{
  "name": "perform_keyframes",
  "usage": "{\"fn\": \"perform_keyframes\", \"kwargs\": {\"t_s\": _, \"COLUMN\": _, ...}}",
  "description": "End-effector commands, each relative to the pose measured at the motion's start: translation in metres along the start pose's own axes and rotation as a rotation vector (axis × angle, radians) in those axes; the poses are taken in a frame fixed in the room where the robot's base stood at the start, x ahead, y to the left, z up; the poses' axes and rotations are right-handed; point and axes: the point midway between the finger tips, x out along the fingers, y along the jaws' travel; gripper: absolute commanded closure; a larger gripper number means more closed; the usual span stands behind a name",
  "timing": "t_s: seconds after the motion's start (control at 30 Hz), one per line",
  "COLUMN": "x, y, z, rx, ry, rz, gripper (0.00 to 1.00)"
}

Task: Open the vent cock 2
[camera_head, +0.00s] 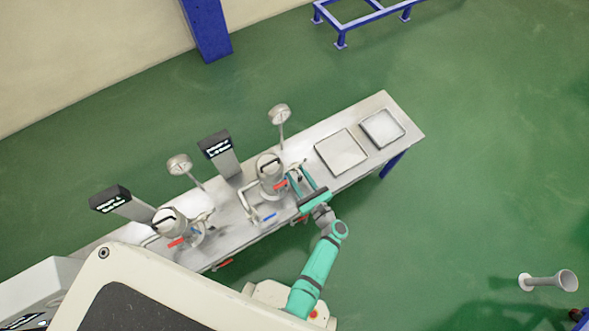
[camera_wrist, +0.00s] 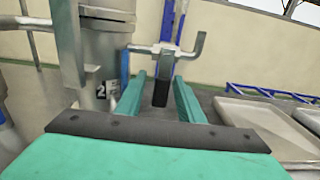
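The pressure vessel marked 2 (camera_wrist: 103,60) stands at the left in the wrist view; it is the right-hand vessel (camera_head: 268,172) on the bench in the head view. A metal T-shaped valve fitting (camera_wrist: 178,52) sticks out from its right side, with a dark lever (camera_wrist: 161,92) hanging down; this looks like the vent cock. My gripper (camera_wrist: 160,82) is open, its two teal fingers on either side of the dark lever with gaps on both sides. I cannot tell how deep the lever sits between them. In the head view my gripper (camera_head: 297,172) is at that vessel's right side.
The metal bench (camera_head: 400,110) carries two shallow trays (camera_head: 341,152) at the right. A second vessel (camera_head: 170,222), dark displays (camera_head: 216,144) and gauges (camera_head: 279,113) stand on the left and back. Red handles (camera_head: 281,185) and a blue handle (camera_head: 264,218) are close to my gripper.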

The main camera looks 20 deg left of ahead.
Motion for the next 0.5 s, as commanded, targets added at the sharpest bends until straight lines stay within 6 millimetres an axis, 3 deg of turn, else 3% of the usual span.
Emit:
{"fn": "perform_keyframes", "kwargs": {"t_s": 0.2, "x": 0.018, "y": -0.001, "z": 0.0, "rx": -0.001, "ry": 0.001, "rz": -0.001, "gripper": 0.66}}
{"fn": "perform_keyframes", "kwargs": {"t_s": 0.5, "x": 0.02, "y": -0.001, "z": 0.0, "rx": -0.001, "ry": 0.001, "rz": -0.002, "gripper": 0.66}}
